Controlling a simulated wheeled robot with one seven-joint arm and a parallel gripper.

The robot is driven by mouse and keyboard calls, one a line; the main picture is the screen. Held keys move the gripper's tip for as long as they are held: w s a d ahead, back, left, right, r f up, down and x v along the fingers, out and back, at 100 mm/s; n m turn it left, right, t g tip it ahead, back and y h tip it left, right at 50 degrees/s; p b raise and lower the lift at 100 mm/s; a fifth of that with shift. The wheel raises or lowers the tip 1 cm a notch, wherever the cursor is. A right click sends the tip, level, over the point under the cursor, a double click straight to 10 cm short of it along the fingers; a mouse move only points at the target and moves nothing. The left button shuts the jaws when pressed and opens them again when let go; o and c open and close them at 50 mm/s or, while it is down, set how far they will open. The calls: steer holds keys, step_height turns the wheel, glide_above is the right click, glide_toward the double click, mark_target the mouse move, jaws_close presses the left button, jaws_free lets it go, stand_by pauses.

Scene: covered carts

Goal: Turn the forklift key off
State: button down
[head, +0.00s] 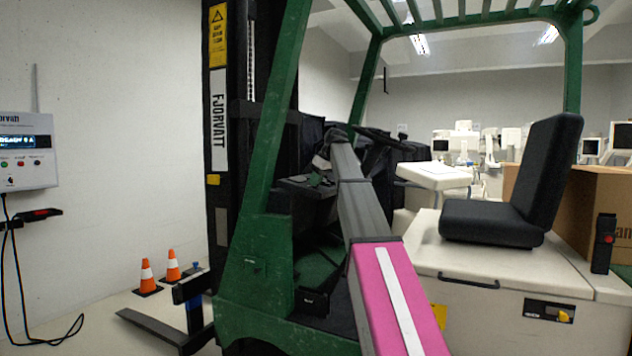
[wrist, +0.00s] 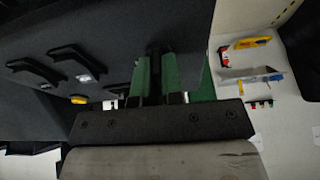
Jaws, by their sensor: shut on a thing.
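The forklift (head: 262,250) has a green frame, a black dash area and a pale body. In the head view my arm reaches into the cab, and my gripper is small and dark by the dash, its jaws too small to make out. In the wrist view my gripper (wrist: 157,97) is at the dark dash panel (wrist: 110,30), its short fingers close together. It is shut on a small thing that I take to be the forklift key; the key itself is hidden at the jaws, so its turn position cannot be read.
The steering wheel (head: 382,137) is just right of my arm's far end. The black seat (head: 515,195) is further right. Black levers (wrist: 75,58) stick out of the panel. Orange cones (head: 147,277) and a wall charger (head: 25,152) are at the left.

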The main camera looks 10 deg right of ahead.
steer(key=shift+n, duration=0.3)
steer(key=c, duration=1.2)
jaws_free()
steer(key=shift+c, duration=0.2)
steer(key=v, duration=1)
steer(key=shift+d+r, duration=0.25)
steer(key=shift+r, duration=0.1)
steer(key=shift+s, duration=0.1)
